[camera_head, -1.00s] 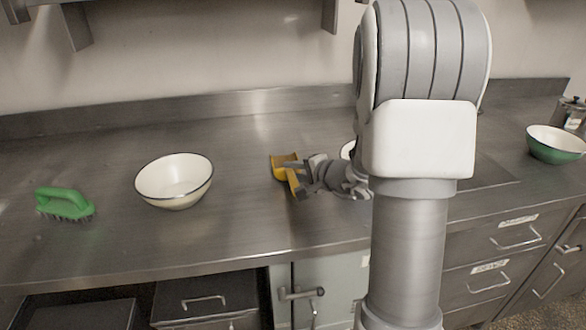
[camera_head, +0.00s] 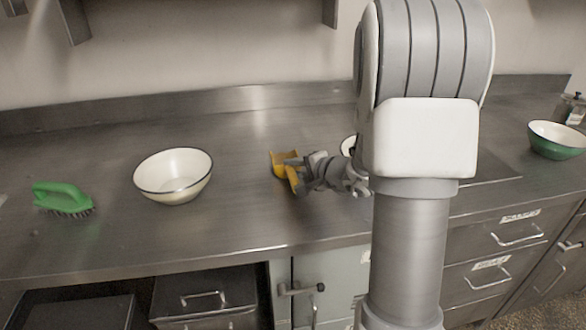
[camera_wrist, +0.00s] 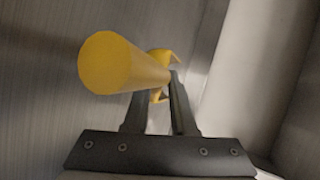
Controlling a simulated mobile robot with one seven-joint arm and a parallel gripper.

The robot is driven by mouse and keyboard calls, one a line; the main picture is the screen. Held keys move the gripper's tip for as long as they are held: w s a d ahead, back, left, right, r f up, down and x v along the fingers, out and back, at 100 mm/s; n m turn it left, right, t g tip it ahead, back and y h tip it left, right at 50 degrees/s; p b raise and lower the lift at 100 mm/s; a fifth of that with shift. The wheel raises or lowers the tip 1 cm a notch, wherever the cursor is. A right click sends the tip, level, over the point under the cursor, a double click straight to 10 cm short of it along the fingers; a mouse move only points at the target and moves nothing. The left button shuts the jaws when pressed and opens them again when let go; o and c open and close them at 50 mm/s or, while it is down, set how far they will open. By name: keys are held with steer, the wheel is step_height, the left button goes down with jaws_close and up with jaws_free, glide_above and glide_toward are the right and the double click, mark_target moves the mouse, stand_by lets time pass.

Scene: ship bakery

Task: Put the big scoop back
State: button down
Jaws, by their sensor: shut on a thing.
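The yellow scoop (camera_head: 284,162) is over the steel counter in the middle of the head view, just right of a cream bowl. My gripper (camera_head: 294,166) reaches it from the right and is shut on it. In the wrist view the scoop's thick round handle (camera_wrist: 112,64) points toward the camera, and its body shows partly behind the fingers. The gripper fingers (camera_wrist: 157,98) close on the scoop beyond the handle's end. I cannot tell whether the scoop touches the counter.
The cream bowl (camera_head: 174,193) and a green brush (camera_head: 63,198) stand on the counter (camera_head: 110,160) to the left. A green bowl (camera_head: 556,144) is at the far right. Another white bowl (camera_head: 347,146) is mostly hidden by my arm. Drawers are below the counter's front edge.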

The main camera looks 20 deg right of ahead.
steer(key=shift+f, duration=0.1)
steer(key=c, duration=0.7)
jaws_free()
steer(key=shift+o, duration=0.2)
